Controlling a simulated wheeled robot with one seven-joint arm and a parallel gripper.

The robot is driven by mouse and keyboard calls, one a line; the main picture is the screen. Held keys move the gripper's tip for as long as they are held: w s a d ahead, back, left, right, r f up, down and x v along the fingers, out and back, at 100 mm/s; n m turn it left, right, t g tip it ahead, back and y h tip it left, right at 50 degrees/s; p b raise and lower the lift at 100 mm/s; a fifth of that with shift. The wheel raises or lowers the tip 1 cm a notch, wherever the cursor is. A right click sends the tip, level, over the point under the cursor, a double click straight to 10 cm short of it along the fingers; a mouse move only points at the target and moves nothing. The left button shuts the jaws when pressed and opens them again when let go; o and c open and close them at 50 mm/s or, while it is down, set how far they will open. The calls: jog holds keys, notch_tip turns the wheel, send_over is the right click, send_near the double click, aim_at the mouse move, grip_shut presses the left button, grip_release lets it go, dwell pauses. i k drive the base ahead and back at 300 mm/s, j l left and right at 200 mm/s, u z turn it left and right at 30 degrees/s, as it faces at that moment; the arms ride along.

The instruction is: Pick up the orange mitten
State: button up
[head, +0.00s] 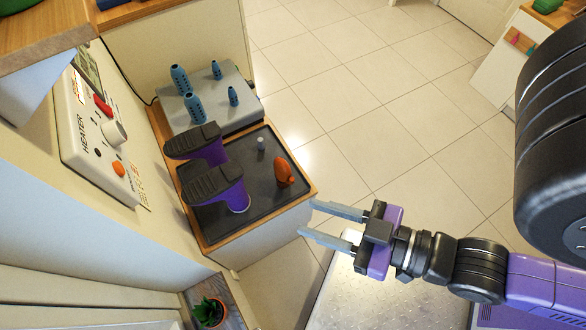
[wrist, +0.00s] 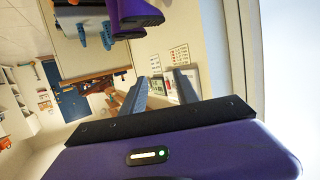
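The orange mitten (head: 284,172) stands on the right part of a dark tray (head: 262,200) on a low wooden-topped cabinet in the head view. My gripper (head: 306,217) is to the lower right of the mitten, apart from it, beyond the cabinet's right edge. Its two grey fingers are spread and nothing shows between them. In the wrist view the fingers (wrist: 155,92) reach up from the purple gripper body. I cannot make out the mitten in the wrist view.
Two purple boots (head: 228,192) with dark soles lie on the tray left of the mitten. A small grey peg (head: 261,144) stands near it. Behind is a grey dryer with blue posts (head: 195,108). A heater panel (head: 97,130) is on the left wall. Tiled floor (head: 380,120) is clear.

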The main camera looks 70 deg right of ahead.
aim_at(283, 171)
jog(key=k+l+z, duration=0.1)
jog(key=k+l, duration=0.4)
jog(key=l, duration=0.15)
jog(key=u, duration=3.75)
jog(key=z, duration=3.35)
